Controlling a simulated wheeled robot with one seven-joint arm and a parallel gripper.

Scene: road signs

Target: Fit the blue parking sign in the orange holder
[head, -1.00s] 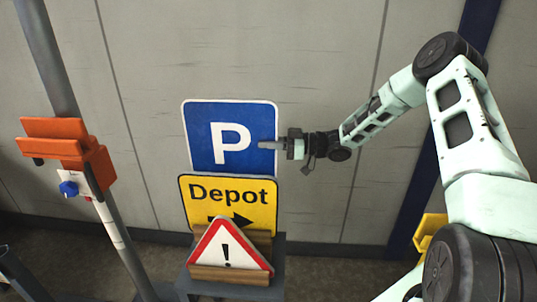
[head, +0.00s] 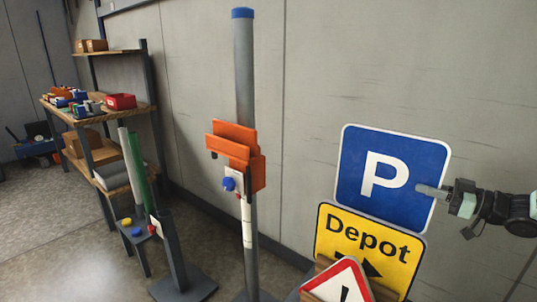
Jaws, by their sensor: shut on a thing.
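The blue parking sign (head: 365,198), with a white P and white border, stands upright behind the yellow Depot sign, which hides its lower edge. My gripper (head: 432,191) comes in from the right and is shut on the parking sign at its right edge, with one finger across the front face. The orange holder (head: 240,150) is fixed to a grey post (head: 244,70) to the left of the sign. A gap of bare wall separates the sign and the holder.
The yellow Depot sign (head: 345,240) and a red-bordered warning triangle (head: 340,285) stand in front of the parking sign. A blue knob (head: 229,184) sits below the holder. A shelf (head: 97,112) with boxes and a dark stand (head: 178,262) with tubes are at left.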

